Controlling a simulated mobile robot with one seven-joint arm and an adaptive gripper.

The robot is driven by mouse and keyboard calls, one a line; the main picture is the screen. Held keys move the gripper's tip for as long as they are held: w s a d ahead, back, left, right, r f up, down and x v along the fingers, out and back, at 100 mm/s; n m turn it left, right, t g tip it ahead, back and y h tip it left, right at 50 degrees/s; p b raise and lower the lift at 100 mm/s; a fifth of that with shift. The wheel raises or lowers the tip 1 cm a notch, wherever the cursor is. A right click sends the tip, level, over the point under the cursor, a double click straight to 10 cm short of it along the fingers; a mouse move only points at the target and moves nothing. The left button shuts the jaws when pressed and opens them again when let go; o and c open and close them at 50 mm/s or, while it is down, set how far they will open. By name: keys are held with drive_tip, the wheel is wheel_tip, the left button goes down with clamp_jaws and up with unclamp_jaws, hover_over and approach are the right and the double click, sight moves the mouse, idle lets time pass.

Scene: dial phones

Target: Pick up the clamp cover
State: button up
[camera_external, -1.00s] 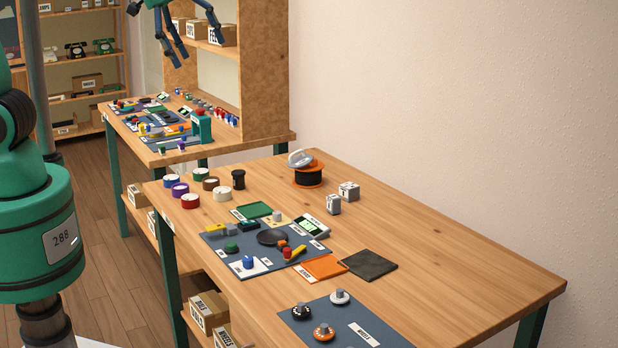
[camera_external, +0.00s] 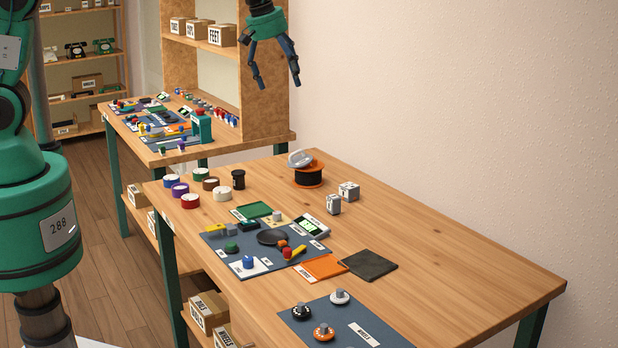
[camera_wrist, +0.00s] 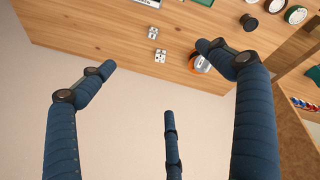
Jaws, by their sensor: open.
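No part in view is legibly marked as the clamp cover, so I cannot tell for certain which it is. A silver-grey rounded piece (camera_external: 300,158) rests tilted on an orange and black round stand (camera_external: 309,177) at the back of the near table. In the wrist view the stand's orange edge (camera_wrist: 193,64) shows beside a finger, partly hidden by it. My gripper (camera_external: 277,80) is open and empty, fingers pointing down, high above and behind the table's far end. Its fingers also show spread in the wrist view (camera_wrist: 158,75).
Two small grey-white blocks (camera_external: 349,191) stand right of the stand. Several round colored pots (camera_external: 190,201) and a black spool (camera_external: 238,179) stand left. A blue mat (camera_external: 220,243) holds phone parts. The table's right side is clear. A wooden shelf (camera_external: 265,100) rises behind my gripper.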

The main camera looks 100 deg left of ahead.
drive_tip(key=s+a+f+n+p, duration=0.1)
drive_tip(key=a+f+n, duration=0.3)
drive_tip(key=a+f, duration=0.5)
drive_tip(key=s+a+f+n+g+p, duration=0.1)
drive_tip(key=s+a+f+n, duration=0.2)
drive_tip(key=a+f, duration=0.7)
drive_tip(key=a+n, duration=0.1)
drive_tip(key=a, duration=0.3)
drive_tip(key=shift+n, duration=0.3)
drive_tip(key=shift+a+f, duration=0.1)
drive_tip(key=shift+f, duration=0.1)
hover_over(301, 160)
drive_tip(key=d, duration=0.1)
drive_tip(key=shift+s+f, duration=0.25)
drive_tip(key=shift+f, duration=1.75)
drive_tip(key=shift+s+f, duration=0.2)
drive_tip(key=shift+f, duration=1.8)
drive_tip(key=shift+d+p+x, duration=0.1)
drive_tip(key=shift+p+x, duration=0.1)
drive_tip(key=shift+x, duration=1.1)
drive_tip(key=shift+d+p+x, duration=0.15)
drive_tip(key=shift+p+x, duration=0.05)
drive_tip(key=shift+x, duration=1.1)
drive_tip(key=shift+s, duration=0.1)
